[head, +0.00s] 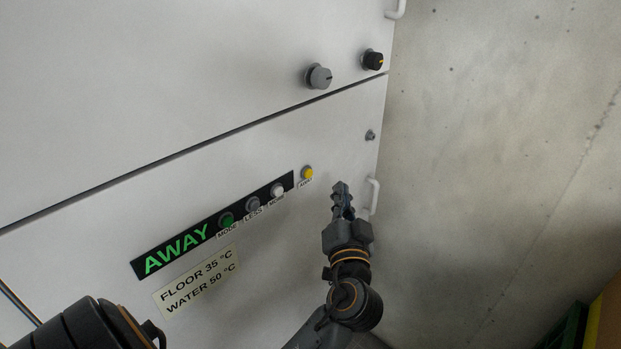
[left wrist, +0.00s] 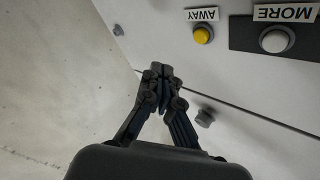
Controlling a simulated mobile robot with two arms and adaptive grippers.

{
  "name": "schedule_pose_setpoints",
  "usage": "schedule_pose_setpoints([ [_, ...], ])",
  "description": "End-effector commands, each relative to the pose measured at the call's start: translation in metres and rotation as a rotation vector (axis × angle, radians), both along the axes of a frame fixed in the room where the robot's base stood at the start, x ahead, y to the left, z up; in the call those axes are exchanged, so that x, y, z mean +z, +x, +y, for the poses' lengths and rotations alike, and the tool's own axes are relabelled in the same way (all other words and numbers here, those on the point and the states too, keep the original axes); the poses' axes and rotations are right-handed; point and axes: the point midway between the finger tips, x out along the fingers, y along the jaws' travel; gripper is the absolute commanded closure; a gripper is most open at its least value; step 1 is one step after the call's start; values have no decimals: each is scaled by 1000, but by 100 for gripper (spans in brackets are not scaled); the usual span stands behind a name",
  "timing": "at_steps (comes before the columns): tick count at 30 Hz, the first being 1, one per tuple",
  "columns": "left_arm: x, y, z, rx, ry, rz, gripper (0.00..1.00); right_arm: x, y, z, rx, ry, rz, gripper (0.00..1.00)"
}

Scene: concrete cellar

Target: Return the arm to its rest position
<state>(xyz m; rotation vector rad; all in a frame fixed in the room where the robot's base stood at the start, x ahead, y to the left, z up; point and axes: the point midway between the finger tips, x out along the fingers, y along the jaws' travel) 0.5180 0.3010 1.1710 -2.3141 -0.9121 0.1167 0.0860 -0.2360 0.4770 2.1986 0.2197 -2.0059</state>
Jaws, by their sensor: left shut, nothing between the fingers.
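My left gripper (head: 341,188) is in front of the white panel (head: 180,120), just below and right of the yellow AWAY button (head: 307,173). Its fingers are together and empty. In the left wrist view the closed fingertips (left wrist: 159,72) are seen with nothing between them, and the panel appears upside down. There the yellow button (left wrist: 202,35) is up and right of the fingertips, apart from them. The display (head: 176,249) reads AWAY in green. My right gripper is not in view.
A row of green MODE (head: 226,220), grey LESS (head: 253,205) and white MORE (head: 277,190) buttons lies beside the display. Two knobs (head: 319,77) (head: 373,60) stick out above. A white handle (head: 374,195) stands close right of the gripper. Bare concrete wall (head: 500,150) is at right.

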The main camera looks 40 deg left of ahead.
Motion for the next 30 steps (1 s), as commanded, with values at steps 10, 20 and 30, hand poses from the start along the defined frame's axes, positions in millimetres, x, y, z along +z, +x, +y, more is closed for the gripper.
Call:
schedule_pose_setpoints([
  [10,1,-1,-10,1,0,-1,100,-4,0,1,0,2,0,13],
  [20,0,-1,-10,0,0,0,100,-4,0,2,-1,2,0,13],
  [30,-132,37,-37,-155,-18,286,100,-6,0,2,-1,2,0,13],
])
